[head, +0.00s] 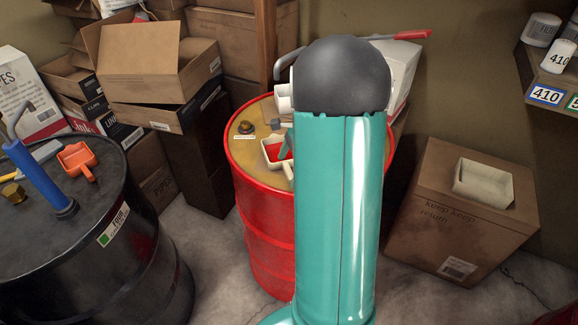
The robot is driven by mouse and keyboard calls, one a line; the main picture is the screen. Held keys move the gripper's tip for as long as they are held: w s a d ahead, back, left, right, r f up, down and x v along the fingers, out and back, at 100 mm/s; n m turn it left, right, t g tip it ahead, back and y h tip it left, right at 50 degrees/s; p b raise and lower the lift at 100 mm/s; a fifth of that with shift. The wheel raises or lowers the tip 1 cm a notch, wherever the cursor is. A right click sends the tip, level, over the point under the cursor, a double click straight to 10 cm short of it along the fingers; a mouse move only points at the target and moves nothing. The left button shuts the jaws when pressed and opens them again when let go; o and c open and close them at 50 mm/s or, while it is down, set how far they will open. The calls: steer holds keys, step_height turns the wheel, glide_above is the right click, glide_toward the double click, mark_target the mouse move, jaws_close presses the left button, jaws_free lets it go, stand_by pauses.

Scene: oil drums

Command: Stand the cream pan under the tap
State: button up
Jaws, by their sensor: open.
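A small cream pan (270,146) with red inside it sits on the tan top of the red drum (264,222), its short handle toward me. My teal arm and its black joint stand in front of the drum and hide the pan's right side. A small teal tip of my gripper (287,146) shows at the arm's left edge, over or beside the pan; the rest is hidden, and I cannot tell if it touches. A curved grey metal piece (286,63) with a red end (413,35) shows behind my arm; I cannot tell if this is the tap.
A cream tray (483,184) lies on a cardboard box (453,231) at right. A black drum (105,240) at left holds an orange pan (78,158) and a blue upright handle (40,173). A brass fitting (245,127) is on the red drum. Cartons (150,62) crowd the back left.

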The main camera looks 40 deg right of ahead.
steer(key=v, duration=1.3)
steer(key=shift+r, duration=0.1)
steer(key=a+r+n+h, duration=0.1)
steer(key=a+r+n, duration=0.35)
steer(key=a, duration=0.55)
steer(key=s+a+n+t+h, duration=0.1)
steer(key=s+a+n+t, duration=0.1)
steer(key=s+a+n, duration=0.3)
steer(key=s+a+n+t+h, duration=0.1)
steer(key=s+a+n, duration=0.5)
steer(key=a+n, duration=0.7)
steer(key=a+r+h, duration=0.1)
steer(key=a, duration=0.4)
steer(key=shift+t, duration=0.4)
